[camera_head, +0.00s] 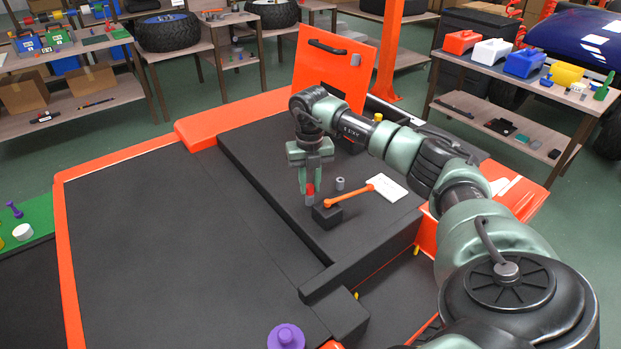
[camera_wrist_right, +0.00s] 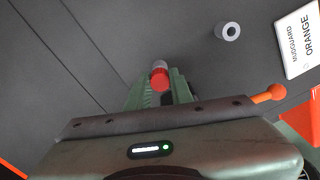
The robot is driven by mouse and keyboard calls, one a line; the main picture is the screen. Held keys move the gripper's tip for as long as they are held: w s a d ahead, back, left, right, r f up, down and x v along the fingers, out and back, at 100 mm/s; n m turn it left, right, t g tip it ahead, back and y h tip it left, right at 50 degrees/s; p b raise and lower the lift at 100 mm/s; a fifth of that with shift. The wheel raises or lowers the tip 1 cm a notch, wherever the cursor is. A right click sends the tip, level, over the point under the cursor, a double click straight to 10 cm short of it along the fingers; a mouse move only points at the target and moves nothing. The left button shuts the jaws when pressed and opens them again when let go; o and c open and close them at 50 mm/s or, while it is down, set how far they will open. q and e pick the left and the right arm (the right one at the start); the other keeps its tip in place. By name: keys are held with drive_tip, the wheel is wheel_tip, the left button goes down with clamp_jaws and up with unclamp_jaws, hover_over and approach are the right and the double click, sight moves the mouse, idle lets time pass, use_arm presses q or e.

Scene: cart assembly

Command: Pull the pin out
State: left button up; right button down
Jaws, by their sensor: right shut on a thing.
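The pin (camera_head: 310,188) is a small red piece between the fingertips of my right gripper (camera_head: 308,186), which points down over the dark cart bed. My right gripper is shut on it. A grey cylindrical part (camera_head: 309,201) shows just below the red piece. In the right wrist view the red pin (camera_wrist_right: 160,79) sits between the green fingers (camera_wrist_right: 160,88), with the grey part (camera_wrist_right: 159,64) against its far end. I cannot tell how deep the pin sits in the grey part. My left gripper is not in view.
A black block (camera_head: 327,215) with an orange lever (camera_head: 349,196) stands close right of the gripper. A loose grey hollow cylinder (camera_head: 340,184) and a white "ORANGE MUDGUARD" card (camera_head: 388,188) lie nearby. An upright orange panel (camera_head: 333,68) stands behind. The bed to the left is clear.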

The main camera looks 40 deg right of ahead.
sight(309, 186)
drive_tip(key=shift+r+p, duration=2.7)
drive_tip(key=shift+r, duration=0.45)
